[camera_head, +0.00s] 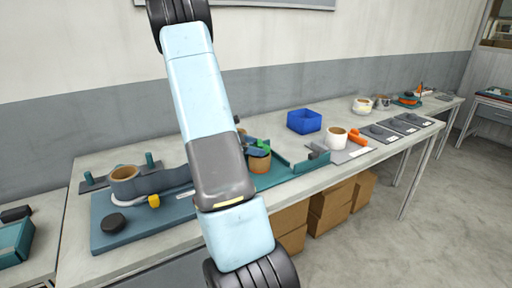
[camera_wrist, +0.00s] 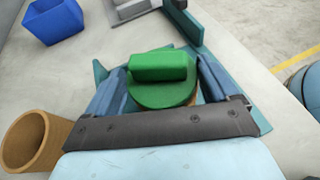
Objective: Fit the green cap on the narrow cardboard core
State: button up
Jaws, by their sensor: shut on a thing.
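The green cap (camera_wrist: 160,88) is a round disc with a raised bar grip across its top. It sits between the two fingers of my gripper (camera_wrist: 162,75), which is shut on it. In the head view the green cap (camera_head: 259,149) is over a tan cardboard core (camera_head: 260,164). A sliver of the core also shows beside the cap's right edge in the wrist view (camera_wrist: 196,99). The cap hides the core's mouth, so I cannot tell whether it is fully seated. Another open, hollow cardboard core (camera_wrist: 28,140) stands at the lower left in the wrist view.
A teal ledge (camera_head: 312,162) runs just right of the capped core. At left, a cardboard ring (camera_head: 124,173) and a black knob (camera_head: 113,223) are on a blue-grey board.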

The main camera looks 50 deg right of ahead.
jog(key=shift+f, duration=0.45)
dwell(0.7)
jog(key=o, duration=0.8)
jog(key=shift+c, duration=0.2)
jog(key=v, duration=1.1)
jog(key=shift+a+r, duration=0.1)
jog(key=shift+r, duration=0.05)
dwell(0.6)
jog(key=s+a+r+m+t+y, duration=0.3)
jog(key=s+a+r, duration=0.3)
jog(key=a, duration=0.5)
jog(key=s+a+r+m+t+y, duration=0.4)
jog(key=s+a+r+t, duration=0.2)
jog(key=a, duration=0.6)
jog(key=s+a+r+m+t+y, duration=0.3)
jog(key=s+a+r, duration=0.3)
jog(key=a, duration=0.5)
jog(key=shift+s+a+m+t+y, duration=0.2)
jog(key=shift+s+m+t+y, duration=0.25)
jog(key=shift+s+t, duration=0.35)
